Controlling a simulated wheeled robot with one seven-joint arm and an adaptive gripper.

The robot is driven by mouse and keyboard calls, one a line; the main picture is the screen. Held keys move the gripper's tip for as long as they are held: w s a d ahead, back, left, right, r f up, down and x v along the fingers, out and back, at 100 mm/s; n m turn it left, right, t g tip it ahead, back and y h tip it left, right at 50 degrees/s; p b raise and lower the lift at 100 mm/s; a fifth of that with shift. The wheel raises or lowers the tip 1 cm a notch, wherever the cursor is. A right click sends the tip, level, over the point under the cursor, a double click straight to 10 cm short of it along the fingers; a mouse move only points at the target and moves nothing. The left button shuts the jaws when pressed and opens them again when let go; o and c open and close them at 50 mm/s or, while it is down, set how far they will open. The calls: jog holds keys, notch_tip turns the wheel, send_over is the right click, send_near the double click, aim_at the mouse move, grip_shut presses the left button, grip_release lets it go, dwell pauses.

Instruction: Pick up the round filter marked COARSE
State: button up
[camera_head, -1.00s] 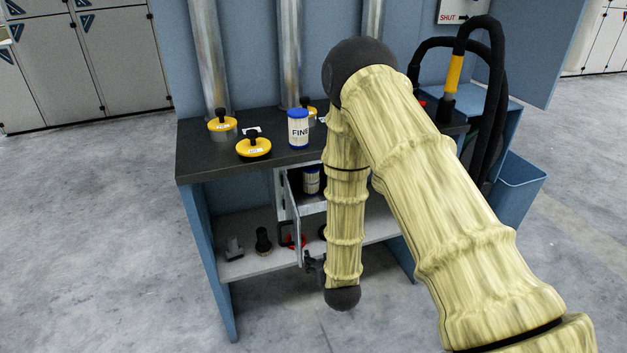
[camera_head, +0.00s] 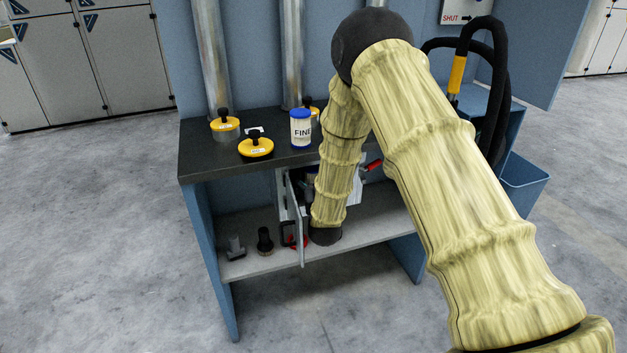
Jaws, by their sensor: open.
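A round white filter with a blue top, marked FINE (camera_head: 300,128), stands upright on the dark bench top. Below the bench top is a small compartment with its narrow door (camera_head: 296,220) standing open. A second round filter (camera_head: 311,173) shows only as a sliver inside it, beside my forearm, and I cannot read any marking on it. No label reading COARSE is legible. My forearm comes down in front of the compartment, and its lower end is at the opening.
Yellow lids with black knobs (camera_head: 256,147) sit on the bench top (camera_head: 205,161). The lower shelf (camera_head: 262,262) holds small dark fittings (camera_head: 265,240) and a red item (camera_head: 294,241). A red handle (camera_head: 373,165) shows right of my forearm. Black hoses (camera_head: 493,110) and a blue bin (camera_head: 525,183) stand right.

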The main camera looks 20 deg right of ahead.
aim_at(313, 171)
jog(key=shift+w+d+f, duration=0.1)
jog(key=shift+w+d, duration=0.1)
jog(key=shift+w, duration=1.05)
jog(key=shift+w+d, duration=0.2)
jog(key=shift+w, duration=1.05)
jog(key=c, duration=1.2)
